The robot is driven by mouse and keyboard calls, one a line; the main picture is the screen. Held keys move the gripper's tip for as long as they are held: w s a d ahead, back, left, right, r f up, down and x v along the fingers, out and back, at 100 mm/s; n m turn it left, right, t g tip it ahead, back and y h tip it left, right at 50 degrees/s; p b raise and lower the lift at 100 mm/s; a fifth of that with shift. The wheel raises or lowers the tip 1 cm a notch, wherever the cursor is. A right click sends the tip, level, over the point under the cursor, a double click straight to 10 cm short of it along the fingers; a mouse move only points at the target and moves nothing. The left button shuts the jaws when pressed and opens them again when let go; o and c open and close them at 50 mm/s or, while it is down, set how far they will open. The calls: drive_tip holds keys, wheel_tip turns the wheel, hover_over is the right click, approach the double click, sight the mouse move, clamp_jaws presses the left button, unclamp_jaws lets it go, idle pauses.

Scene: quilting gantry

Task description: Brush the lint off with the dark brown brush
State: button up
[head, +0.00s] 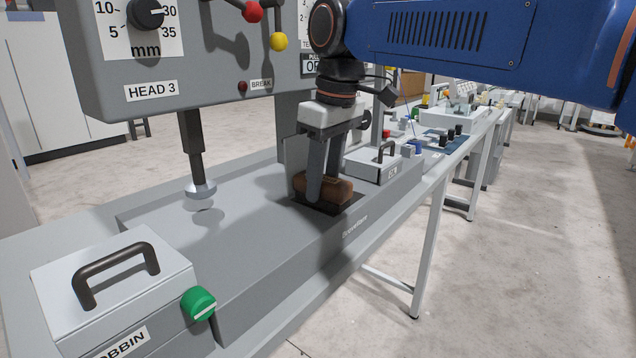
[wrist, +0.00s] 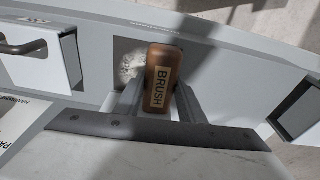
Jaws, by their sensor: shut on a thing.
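The brown brush (head: 340,190) is held at the dark square plate (head: 348,209) in the grey machine bed. In the wrist view the brush (wrist: 161,72) has a pale BRUSH label. My gripper (head: 322,188) is shut on the brush, with one finger on each side; the gripper (wrist: 158,97) also shows in the wrist view. A patch of pale grey lint (wrist: 130,64) lies just left of the brush on the dark plate. In the head view the lint is hidden. The brush's underside is hidden, so I cannot tell whether it touches the plate.
The grey HEAD 3 housing (head: 150,62) and its presser foot (head: 200,188) stand to the left. A handled box (head: 385,168) is just beyond the plate. The bobbin box (head: 115,290) with a green knob (head: 198,302) is at near left. The bed between is clear.

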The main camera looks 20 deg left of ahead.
drive_tip(key=shift+w+d+f, duration=0.1)
drive_tip(key=shift+w+d, duration=0.4)
drive_tip(key=shift+w, duration=0.7)
drive_tip(key=shift+w+d+r, duration=0.1)
drive_tip(key=shift+w+d, duration=0.35)
drive_tip(key=shift+w, duration=0.7)
drive_tip(key=shift+w+d+f, duration=0.1)
drive_tip(key=shift+w+d, duration=0.4)
drive_tip(key=shift+w, duration=0.7)
drive_tip(key=shift+s+f, duration=0.1)
